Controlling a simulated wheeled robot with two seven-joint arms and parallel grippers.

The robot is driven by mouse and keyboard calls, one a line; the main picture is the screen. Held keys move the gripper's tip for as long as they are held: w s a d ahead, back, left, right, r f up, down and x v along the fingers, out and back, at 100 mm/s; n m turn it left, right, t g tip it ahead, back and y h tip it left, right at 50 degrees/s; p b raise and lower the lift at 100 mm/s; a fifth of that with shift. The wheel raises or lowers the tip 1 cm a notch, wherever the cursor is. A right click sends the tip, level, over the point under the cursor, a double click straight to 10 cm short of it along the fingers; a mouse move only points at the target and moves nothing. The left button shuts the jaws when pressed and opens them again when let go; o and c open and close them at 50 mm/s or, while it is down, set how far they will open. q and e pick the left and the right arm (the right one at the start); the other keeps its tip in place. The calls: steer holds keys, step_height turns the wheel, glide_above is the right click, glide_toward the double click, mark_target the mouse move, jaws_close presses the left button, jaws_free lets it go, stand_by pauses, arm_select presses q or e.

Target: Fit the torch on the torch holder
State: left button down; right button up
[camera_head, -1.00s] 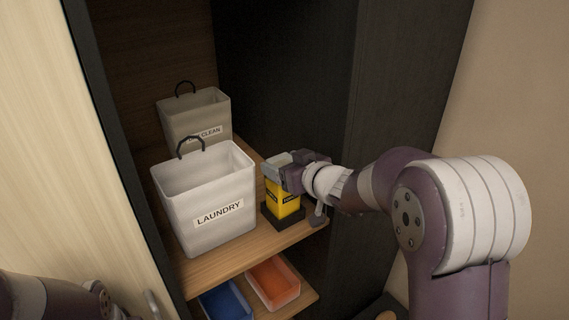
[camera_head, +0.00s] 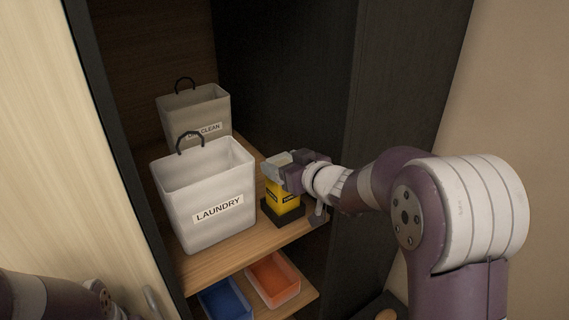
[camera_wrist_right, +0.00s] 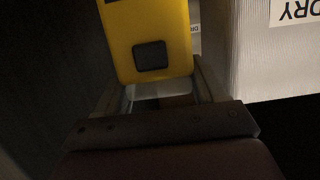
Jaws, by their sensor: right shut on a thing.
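The yellow torch (camera_head: 284,194) is upright on the right side of the upper shelf. Its lower end is at the black torch holder (camera_head: 284,214), and I cannot tell whether it is fully seated. My right gripper (camera_head: 277,167) is shut on the torch's upper part and hides its top. In the right wrist view the torch (camera_wrist_right: 150,28), with a dark square on its face, lies between the fingers of the right gripper (camera_wrist_right: 160,90). My left arm shows at the lower left, but its gripper is out of view.
A white LAUNDRY bin (camera_head: 205,220) stands close left of the holder, with a grey bin (camera_head: 195,105) behind it. Blue (camera_head: 225,303) and orange (camera_head: 273,280) trays sit on the shelf below. A dark cabinet wall (camera_head: 290,80) rises behind the torch.

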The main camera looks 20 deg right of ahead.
steer(key=o, duration=1.7)
steer(key=shift+f, duration=0.15)
steer(key=shift+s+d, duration=0.2)
steer(key=shift+s, duration=0.15)
steer(key=v, duration=1.2)
